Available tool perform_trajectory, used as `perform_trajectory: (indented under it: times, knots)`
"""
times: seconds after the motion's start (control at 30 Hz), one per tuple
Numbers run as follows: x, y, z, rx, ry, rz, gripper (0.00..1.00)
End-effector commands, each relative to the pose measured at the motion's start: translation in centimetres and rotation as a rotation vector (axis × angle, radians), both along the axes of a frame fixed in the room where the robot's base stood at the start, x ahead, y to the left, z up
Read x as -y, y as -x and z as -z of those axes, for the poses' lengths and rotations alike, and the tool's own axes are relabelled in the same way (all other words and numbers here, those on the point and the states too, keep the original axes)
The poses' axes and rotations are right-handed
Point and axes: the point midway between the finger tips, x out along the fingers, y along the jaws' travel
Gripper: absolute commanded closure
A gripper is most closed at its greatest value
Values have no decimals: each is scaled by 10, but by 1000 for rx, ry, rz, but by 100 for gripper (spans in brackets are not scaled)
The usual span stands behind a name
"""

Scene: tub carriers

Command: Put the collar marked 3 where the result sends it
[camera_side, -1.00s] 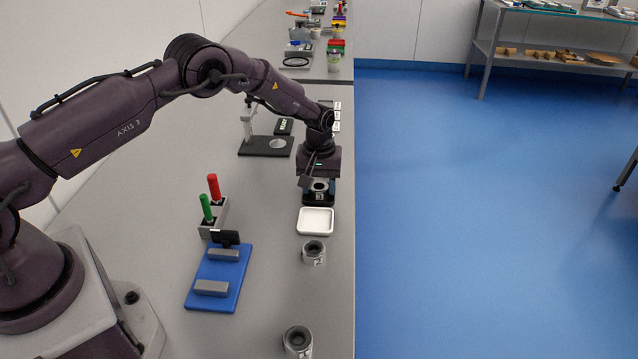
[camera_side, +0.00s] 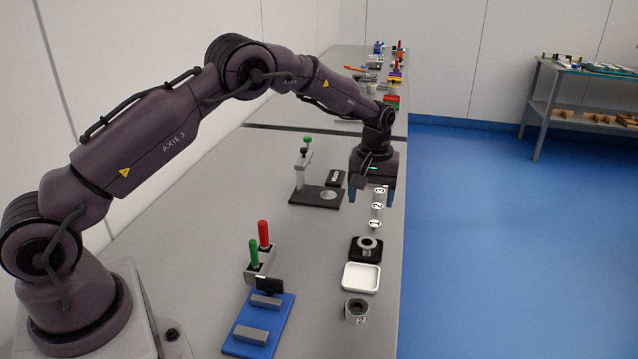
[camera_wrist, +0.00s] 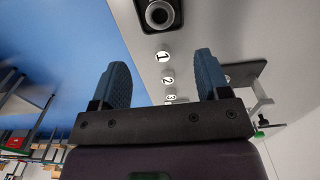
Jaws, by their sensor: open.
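The collar also shows at the top of the wrist view (camera_wrist: 159,14). My gripper (camera_side: 371,192) is open and empty, with blue fingers pointing down, beyond the pad and over the numbered markers. The round white markers read 1 (camera_side: 374,224), 2 (camera_side: 377,206) and 3 (camera_side: 381,189), running away from the pad. In the wrist view they lie between the fingers (camera_wrist: 160,60).
A white tray (camera_side: 346,278) and another collar (camera_side: 356,312) stand nearer. The bench edge is close on the right.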

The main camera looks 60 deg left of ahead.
Motion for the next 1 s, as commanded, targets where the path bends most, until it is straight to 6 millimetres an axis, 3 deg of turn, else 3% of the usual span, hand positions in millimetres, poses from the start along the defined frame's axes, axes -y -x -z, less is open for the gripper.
perform_trajectory:
  times: [0.17, 0.37, 0.5, 0.7, 0.83, 1.0]
  knots:
    - [2, 3, -17, 17, 1, 17, 31]
    - [12, 34, -98, 98, 5, 120, 31]
    - [23, 77, -156, 168, -1, 227, 31]
    - [38, 153, -214, 268, -29, 388, 31]
    - [47, 207, -234, 329, -60, 496, 31]
    - [55, 275, -237, 402, -117, 631, 31]
